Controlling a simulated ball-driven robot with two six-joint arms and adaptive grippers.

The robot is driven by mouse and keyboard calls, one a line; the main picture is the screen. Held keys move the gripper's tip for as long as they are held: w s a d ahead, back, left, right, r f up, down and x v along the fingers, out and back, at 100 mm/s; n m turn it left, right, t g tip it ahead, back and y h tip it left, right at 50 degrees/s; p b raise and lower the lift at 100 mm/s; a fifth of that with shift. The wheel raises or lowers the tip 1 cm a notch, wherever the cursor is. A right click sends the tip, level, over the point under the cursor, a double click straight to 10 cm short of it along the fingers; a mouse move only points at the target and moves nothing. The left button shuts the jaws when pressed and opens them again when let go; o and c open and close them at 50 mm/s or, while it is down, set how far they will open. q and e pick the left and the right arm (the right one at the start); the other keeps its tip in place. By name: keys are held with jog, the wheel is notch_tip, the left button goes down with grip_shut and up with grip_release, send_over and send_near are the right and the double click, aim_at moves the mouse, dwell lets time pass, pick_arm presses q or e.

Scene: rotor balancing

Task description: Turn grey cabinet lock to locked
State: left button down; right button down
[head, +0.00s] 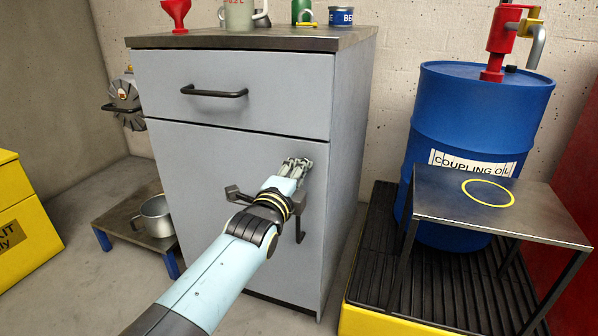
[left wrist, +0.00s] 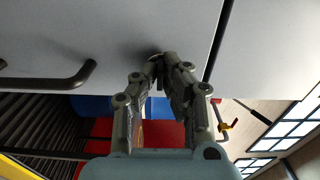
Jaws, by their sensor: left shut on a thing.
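The grey cabinet (head: 215,175) stands in the middle of the head view, with a drawer above a closed door. My left arm reaches to the upper right part of the door, just below the drawer. My left gripper (head: 297,163) is shut at the door face. In the left wrist view its fingertips (left wrist: 161,62) close together on a small dark part, which I take to be the lock. The fingers hide most of it, so I cannot tell which way it is turned. My right gripper is not in view.
A dark door handle (head: 300,222) is below my left gripper. The drawer handle (head: 214,92) is above left. A metal side table (head: 530,215) and a blue oil drum (head: 470,120) stand at the right. A pot (head: 157,217) sits on a low stand at the left.

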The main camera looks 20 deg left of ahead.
pick_arm(q)
jog(key=shift+n, duration=0.7)
jog(key=shift+n+p, duration=0.5)
jog(key=shift+n, duration=0.3)
jog(key=n+p, duration=0.3)
jog(key=n, duration=0.7)
jog(key=shift+p, duration=0.3)
jog(key=n+p, duration=0.1)
jog(key=n, duration=0.3)
jog(key=shift+n, duration=0.4)
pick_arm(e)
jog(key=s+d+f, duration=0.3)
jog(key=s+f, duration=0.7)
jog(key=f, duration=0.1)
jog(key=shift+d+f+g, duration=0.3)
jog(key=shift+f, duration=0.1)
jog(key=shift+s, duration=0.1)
pick_arm(q)
jog(key=c, duration=1.5)
grip_release()
jog(key=shift+s, duration=0.15)
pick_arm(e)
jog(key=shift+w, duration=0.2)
